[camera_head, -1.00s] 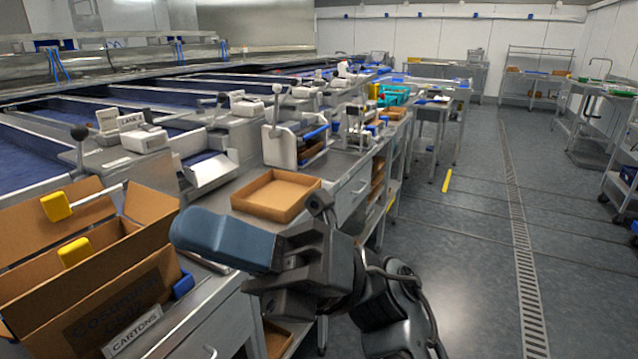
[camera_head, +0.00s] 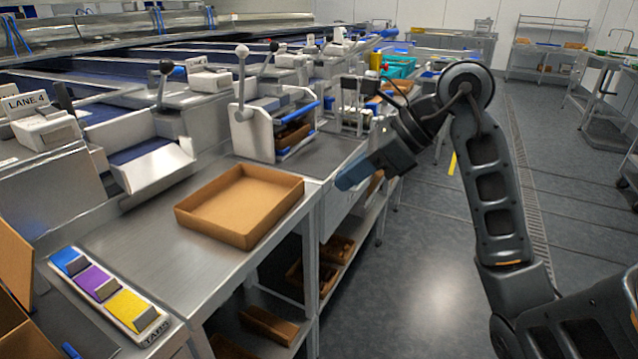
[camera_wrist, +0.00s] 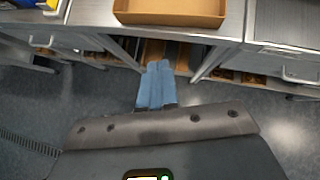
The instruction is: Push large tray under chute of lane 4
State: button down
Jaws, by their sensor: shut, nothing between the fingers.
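The large tray (camera_head: 240,205) is a shallow, empty brown cardboard tray. It lies flat on the steel bench, near its front edge. The white chute of lane 4 (camera_head: 152,167) slopes down to the bench at the left of the tray and a little behind it. The lane 4 sign (camera_head: 27,104) stands farther left. My gripper (camera_head: 345,183) has blue fingers and is shut and empty. It is off the bench's front edge, to the right of the tray and apart from it. In the wrist view the fingers (camera_wrist: 157,88) point toward the bench, with the tray (camera_wrist: 170,14) beyond them.
A label holder (camera_head: 110,295) with blue, purple and yellow blocks lies at the front left, beside an open carton (camera_head: 12,290). A white lever machine (camera_head: 258,128) stands behind the tray. Bare bench (camera_head: 150,235) lies between tray and label holder. Shelves are below.

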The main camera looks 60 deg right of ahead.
aim_at(275, 214)
jog(key=x, duration=0.3)
jog(key=w+r+p+x, duration=0.1)
jog(key=x, duration=0.7)
jog(key=shift+w+a+r+p, duration=0.2)
jog(key=shift+w+a+p, duration=0.1)
jog(key=shift+w+a, duration=0.15)
jog(key=shift+w+a+f, duration=0.1)
jog(key=shift+w+a, duration=0.05)
jog(key=shift+w, duration=0.2)
